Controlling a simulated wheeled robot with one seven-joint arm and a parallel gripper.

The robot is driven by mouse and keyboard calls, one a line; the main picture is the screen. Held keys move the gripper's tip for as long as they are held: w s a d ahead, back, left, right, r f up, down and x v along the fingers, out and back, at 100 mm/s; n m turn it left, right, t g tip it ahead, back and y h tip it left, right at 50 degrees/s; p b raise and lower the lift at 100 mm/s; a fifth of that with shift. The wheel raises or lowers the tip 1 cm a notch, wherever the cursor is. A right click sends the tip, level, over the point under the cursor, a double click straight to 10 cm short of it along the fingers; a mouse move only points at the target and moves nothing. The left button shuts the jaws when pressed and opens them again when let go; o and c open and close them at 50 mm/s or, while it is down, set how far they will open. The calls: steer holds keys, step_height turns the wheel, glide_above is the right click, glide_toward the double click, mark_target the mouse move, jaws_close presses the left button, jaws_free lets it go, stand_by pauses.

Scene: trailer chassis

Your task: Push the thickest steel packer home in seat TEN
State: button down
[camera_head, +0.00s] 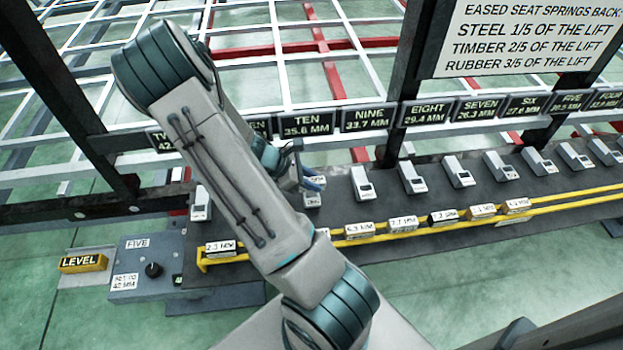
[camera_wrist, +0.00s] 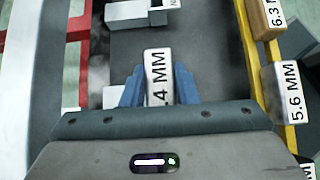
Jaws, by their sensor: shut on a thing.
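My gripper (camera_head: 313,185) is partly hidden behind my arm in the head view, low over the dark bench below the TEN sign (camera_head: 305,123), which reads 35.6 MM. In the wrist view its blue fingers (camera_wrist: 160,88) are shut on a pale packer (camera_wrist: 157,62) whose label ends in ".4 MM"; the first digit is hidden. The packer also shows in the head view as a small white labelled block (camera_head: 312,200). A pale seat block (camera_wrist: 127,14) stands ahead of it in the wrist view, with a gap of dark bench between. I cannot tell which numbered seat that is.
A row of pale seats (camera_head: 412,178) runs along the bench to the right. Several labelled packers (camera_head: 359,230) sit along the yellow rail (camera_head: 570,198). A board (camera_head: 535,38) lists spring-back fractions. A grey FIVE box (camera_head: 147,265) and yellow LEVEL block (camera_head: 84,263) are at lower left.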

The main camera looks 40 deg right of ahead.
steer(key=shift+f+b, duration=1.05)
steer(key=shift+f, duration=0.55)
steer(key=c, duration=1.1)
jaws_free()
steer(key=shift+o, duration=0.2)
steer(key=shift+r, duration=0.1)
steer(key=p+v, duration=0.3)
steer(key=v, duration=1)
steer(key=shift+w+a+r, duration=0.15)
steer(key=shift+a+r, duration=0.1)
steer(key=shift+p, duration=0.3)
steer(key=s+a+r+m+t+y+p, duration=0.2)
steer(key=s+a+r+m+p, duration=0.2)
steer(key=r, duration=0.8)
steer(key=s+a+r+m+t+y+p, duration=0.3)
steer(key=r+p, duration=0.5)
steer(key=r, duration=0.4)
steer(key=s+a+r+m+t+y+p, duration=0.2)
steer(key=s+a+r+m+p, duration=0.2)
steer(key=r, duration=0.8)
steer(key=s+a+p, duration=0.1)
steer(key=a+p, duration=0.1)
steer(key=a, duration=0.1)
steer(key=shift+s+r+m+t+y, duration=0.3)
steer(key=shift+r+m+y, duration=0.1)
